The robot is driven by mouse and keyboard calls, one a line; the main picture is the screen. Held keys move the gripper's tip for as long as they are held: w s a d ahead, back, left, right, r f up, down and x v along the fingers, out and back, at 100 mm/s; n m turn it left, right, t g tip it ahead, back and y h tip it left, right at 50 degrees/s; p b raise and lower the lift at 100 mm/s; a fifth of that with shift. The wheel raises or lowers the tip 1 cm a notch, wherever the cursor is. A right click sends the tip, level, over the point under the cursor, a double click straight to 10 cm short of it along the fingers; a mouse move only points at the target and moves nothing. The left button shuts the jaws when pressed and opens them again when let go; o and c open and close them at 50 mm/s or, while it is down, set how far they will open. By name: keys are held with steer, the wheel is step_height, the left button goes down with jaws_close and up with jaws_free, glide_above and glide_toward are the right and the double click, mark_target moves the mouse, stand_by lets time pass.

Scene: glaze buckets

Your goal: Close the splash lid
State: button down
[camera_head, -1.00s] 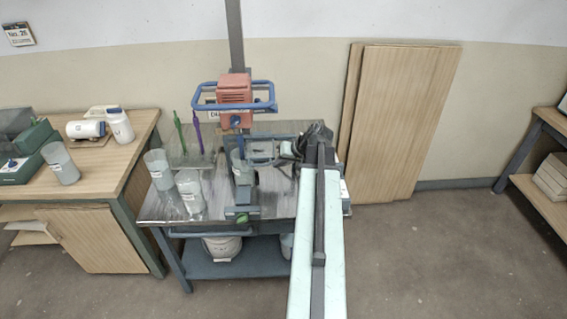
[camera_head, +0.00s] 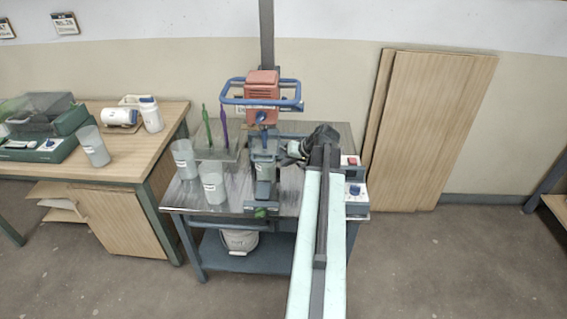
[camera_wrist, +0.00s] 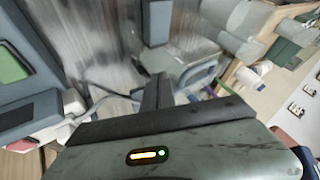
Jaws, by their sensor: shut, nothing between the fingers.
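The mixer stand (camera_head: 262,100), with an orange-red motor head and blue handle bars, is on the grey metal bench. A grey, partly see-through vessel (camera_head: 265,168) stands upright under the motor head. I cannot make out a splash lid for certain at this vessel. A dark translucent lid (camera_head: 45,103) is tilted up behind a green device on the left table. My gripper (camera_head: 287,158) is just right of the vessel, above the bench, and seems apart from it. In the wrist view its dark fingers (camera_wrist: 160,90) are together and empty.
Clear cups (camera_head: 214,188) stand on the bench's left part, near a rack with green and purple tools (camera_head: 215,130). A control box with red and blue controls (camera_head: 355,185) is right of my arm. Wooden boards (camera_head: 430,130) lean on the wall. The floor at right is clear.

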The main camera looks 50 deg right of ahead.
steer(key=p+v, duration=0.8)
steer(key=v, duration=0.2)
steer(key=shift+s+d, duration=0.4)
steer(key=shift+s, duration=0.2)
steer(key=shift+f, duration=0.1)
